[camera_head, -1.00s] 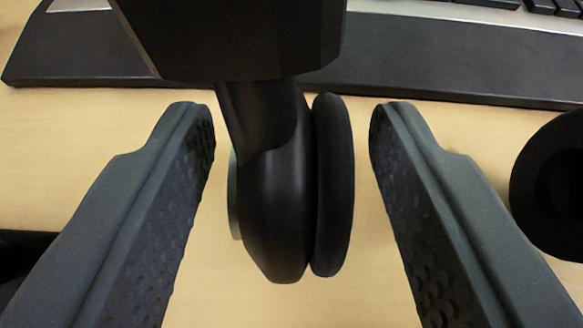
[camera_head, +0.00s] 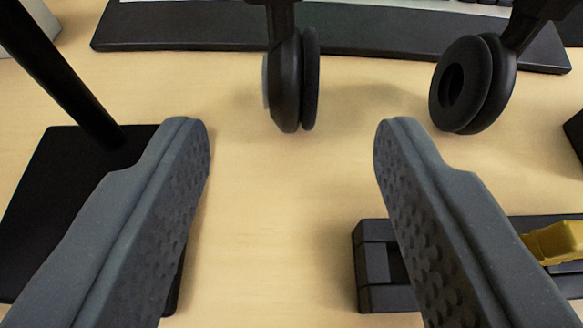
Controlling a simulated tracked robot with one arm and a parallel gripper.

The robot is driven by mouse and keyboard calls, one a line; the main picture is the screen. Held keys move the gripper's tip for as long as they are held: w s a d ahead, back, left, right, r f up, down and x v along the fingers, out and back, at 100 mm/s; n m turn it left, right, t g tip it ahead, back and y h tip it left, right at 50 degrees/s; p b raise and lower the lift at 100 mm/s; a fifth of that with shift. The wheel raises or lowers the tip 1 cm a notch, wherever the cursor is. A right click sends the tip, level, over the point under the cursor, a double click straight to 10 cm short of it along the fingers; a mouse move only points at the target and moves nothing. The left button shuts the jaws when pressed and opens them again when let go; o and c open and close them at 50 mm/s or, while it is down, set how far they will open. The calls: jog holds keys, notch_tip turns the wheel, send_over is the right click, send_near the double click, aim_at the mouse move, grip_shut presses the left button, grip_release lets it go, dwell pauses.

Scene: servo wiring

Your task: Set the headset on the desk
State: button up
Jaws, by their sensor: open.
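The black headset shows at the top of the view as two round padded ear cups, the left ear cup (camera_head: 288,85) and the right ear cup (camera_head: 466,84). Its headband runs out of the top edge and is hidden. Both cups hang over or rest on the light wooden desk (camera_head: 270,215); I cannot tell whether they touch it. My gripper (camera_head: 291,135) is open and empty. Its fingertips are nearer to me than the headset and apart from it, with the left cup above the gap between them.
A black stand with a slanted post (camera_head: 62,75) and flat square base (camera_head: 60,185) is at left. A keyboard with a black wrist rest (camera_head: 190,28) lies at the back. A black holder (camera_head: 377,270) and a yellow item (camera_head: 557,241) are at lower right. Bare desk lies between the fingers.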

jog(key=shift+v, duration=0.95)
jog(key=w+d+r+y, duration=0.1)
jog(key=d+r+y, duration=0.1)
jog(key=r, duration=1)
jog(key=w+d+r+y, duration=0.1)
jog(key=r, duration=1.2)
jog(key=s+d+r+t+h, duration=0.1)
jog(key=s+d+r, duration=0.6)
jog(key=r, duration=0.5)
jog(key=s+d+r+h, duration=0.1)
jog(key=s+d+r, duration=0.6)
jog(key=d+r, duration=0.3)
notch_tip(320, 180, up, 2)
jog(key=shift+s+d+r+t+h, duration=0.1)
jog(key=shift+s+d+t+h, duration=0.05)
jog(key=shift+d+t+h, duration=0.2)
jog(key=shift+a, duration=0.1)
notch_tip(320, 180, up, 6)
jog(key=p, duration=0.7)
jog(key=shift+r, duration=0.25)
